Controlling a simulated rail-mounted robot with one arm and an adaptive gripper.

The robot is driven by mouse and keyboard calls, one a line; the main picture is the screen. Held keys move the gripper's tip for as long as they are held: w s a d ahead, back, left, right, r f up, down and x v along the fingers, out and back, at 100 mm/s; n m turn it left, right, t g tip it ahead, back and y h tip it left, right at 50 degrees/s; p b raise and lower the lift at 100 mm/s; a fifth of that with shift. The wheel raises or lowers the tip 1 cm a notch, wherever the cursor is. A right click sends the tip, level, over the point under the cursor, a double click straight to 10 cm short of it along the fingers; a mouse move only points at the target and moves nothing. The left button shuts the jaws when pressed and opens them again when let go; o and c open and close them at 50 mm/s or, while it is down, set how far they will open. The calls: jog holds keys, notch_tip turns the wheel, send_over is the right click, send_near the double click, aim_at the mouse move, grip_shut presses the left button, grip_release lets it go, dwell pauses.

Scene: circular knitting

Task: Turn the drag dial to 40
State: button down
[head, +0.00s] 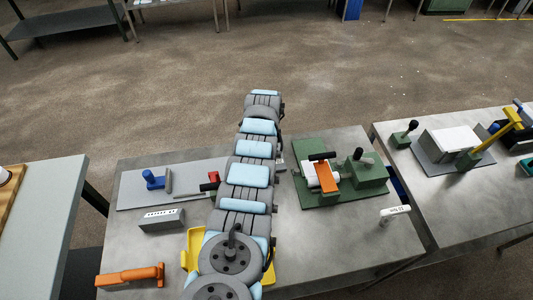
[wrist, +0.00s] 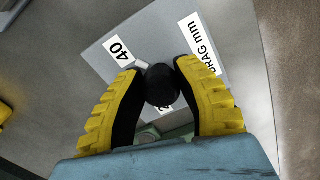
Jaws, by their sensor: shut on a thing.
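In the wrist view, my gripper (wrist: 161,82) is shut on the black round knob of the drag dial (wrist: 162,86), one yellow finger on each side. The dial sits on a grey plate (wrist: 150,35). A white "40" label (wrist: 117,50) lies up and left of the knob, and a "DRAG mm" label (wrist: 200,45) lies to the right, partly covered by a finger. A short pale bar (wrist: 130,63) runs from beside the knob toward the "40" label. Another label (wrist: 166,107) below the knob is mostly hidden. In the head view my arm hides the dial and gripper.
In the head view, a green fixture (head: 340,190) with an orange handle stands right of my arm. A grey plate with a blue part (head: 154,180) stands left. An orange tool (head: 130,276) lies at the front left, and a white tagged piece (head: 395,213) at the right.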

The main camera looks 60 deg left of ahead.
jog(key=shift+f, duration=0.1)
jog(key=c, duration=0.7)
grip_release()
notch_tip(320, 180, up, 12)
dwell(0.5)
